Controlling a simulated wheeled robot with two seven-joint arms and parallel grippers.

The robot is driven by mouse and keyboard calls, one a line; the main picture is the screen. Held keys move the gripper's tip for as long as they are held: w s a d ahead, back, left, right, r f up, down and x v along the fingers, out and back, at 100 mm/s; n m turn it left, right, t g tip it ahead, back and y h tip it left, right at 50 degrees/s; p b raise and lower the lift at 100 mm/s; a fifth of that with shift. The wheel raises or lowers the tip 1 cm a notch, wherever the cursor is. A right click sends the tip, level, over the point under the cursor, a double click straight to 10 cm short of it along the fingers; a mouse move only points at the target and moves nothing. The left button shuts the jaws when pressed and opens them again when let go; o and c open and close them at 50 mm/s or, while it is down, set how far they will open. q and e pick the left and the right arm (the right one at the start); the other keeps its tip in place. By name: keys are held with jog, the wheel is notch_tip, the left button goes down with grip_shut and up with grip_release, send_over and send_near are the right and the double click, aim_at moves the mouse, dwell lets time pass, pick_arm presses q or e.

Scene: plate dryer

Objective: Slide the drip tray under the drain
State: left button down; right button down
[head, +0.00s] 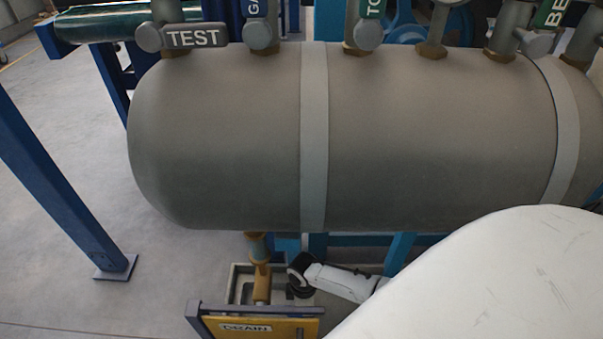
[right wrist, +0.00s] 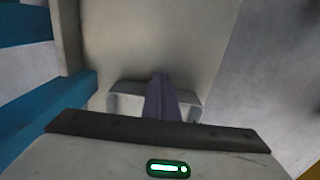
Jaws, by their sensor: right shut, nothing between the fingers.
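The drip tray (head: 236,285) is a pale grey, shallow box on the floor below the tank. It is partly hidden by the drain sign and my right arm. The brass drain pipe (head: 259,266) comes down from the tank's underside and, in the head view, overlaps the tray's area. My left gripper is not in view.
The large grey tank (head: 230,140) hangs above the tray area. A yellow DRAIN sign (head: 285,329) with a dark frame stands in front. Blue supports (head: 399,252) stand behind and to the right. A blue post (head: 60,190) is at left; the floor between is clear.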

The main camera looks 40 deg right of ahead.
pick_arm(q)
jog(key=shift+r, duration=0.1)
